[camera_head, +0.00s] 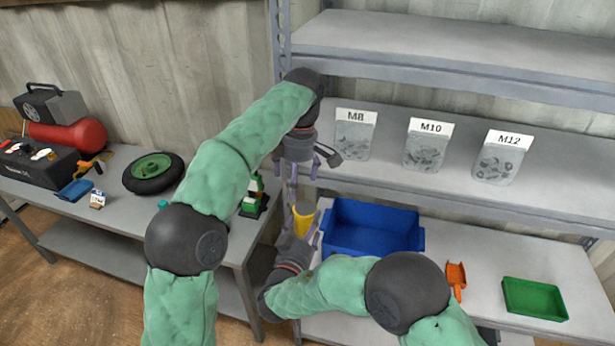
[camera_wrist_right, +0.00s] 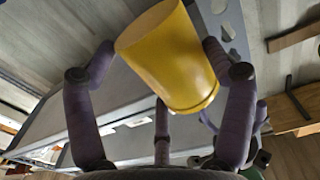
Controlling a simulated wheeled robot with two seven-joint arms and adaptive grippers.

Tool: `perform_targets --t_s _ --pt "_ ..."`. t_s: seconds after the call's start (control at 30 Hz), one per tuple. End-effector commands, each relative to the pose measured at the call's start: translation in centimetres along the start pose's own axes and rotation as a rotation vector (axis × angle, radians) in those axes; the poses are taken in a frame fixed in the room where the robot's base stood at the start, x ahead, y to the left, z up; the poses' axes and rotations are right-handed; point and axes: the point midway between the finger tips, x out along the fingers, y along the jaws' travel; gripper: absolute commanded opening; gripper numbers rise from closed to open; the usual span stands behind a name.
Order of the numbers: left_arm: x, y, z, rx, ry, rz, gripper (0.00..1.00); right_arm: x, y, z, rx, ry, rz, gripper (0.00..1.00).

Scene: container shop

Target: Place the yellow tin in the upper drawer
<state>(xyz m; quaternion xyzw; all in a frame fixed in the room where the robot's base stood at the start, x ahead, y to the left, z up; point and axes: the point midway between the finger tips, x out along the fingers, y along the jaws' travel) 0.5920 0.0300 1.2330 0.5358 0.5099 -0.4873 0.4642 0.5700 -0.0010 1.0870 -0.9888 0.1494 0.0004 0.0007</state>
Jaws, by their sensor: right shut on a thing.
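The yellow tin (camera_head: 303,218) is held in my right gripper (camera_head: 301,226), left of the blue bin. In the right wrist view the tin (camera_wrist_right: 170,58) sits tilted between the purple fingers of that gripper (camera_wrist_right: 165,75), and they are shut on it. My left gripper (camera_head: 293,185) hangs fingers down just above the tin, near the shelf upright. Its fingers overlap the right gripper's area, so its opening is unclear. I cannot make out any drawer in these views.
A blue bin (camera_head: 372,229), an orange scoop (camera_head: 456,279) and a green tray (camera_head: 535,298) are on the lower shelf. Bags labelled M8 (camera_head: 353,137), M10 (camera_head: 427,146) and M12 (camera_head: 499,159) stand above. A bench (camera_head: 110,215) at left holds a wheel (camera_head: 152,173) and tools.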

Motion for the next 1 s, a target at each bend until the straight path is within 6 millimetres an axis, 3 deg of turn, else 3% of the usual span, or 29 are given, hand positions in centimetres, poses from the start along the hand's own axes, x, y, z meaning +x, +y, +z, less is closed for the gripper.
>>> perform_targets --t_s 0.13,0.37,1.0 --pt "-0.6 0.1 2.5 -0.049 -0.076 0.003 0.87 0.0 0.0 -0.1 0.002 0.002 0.000 0.24" --pt "0.8 0.1 3.1 -0.062 -0.093 -0.002 0.87 0.0 0.0 -0.1 0.002 0.002 0.000 0.24" --pt "11.4 0.1 4.1 -0.061 -0.093 -0.002 0.87 0.0 0.0 -0.1 0.002 0.002 0.000 0.24"
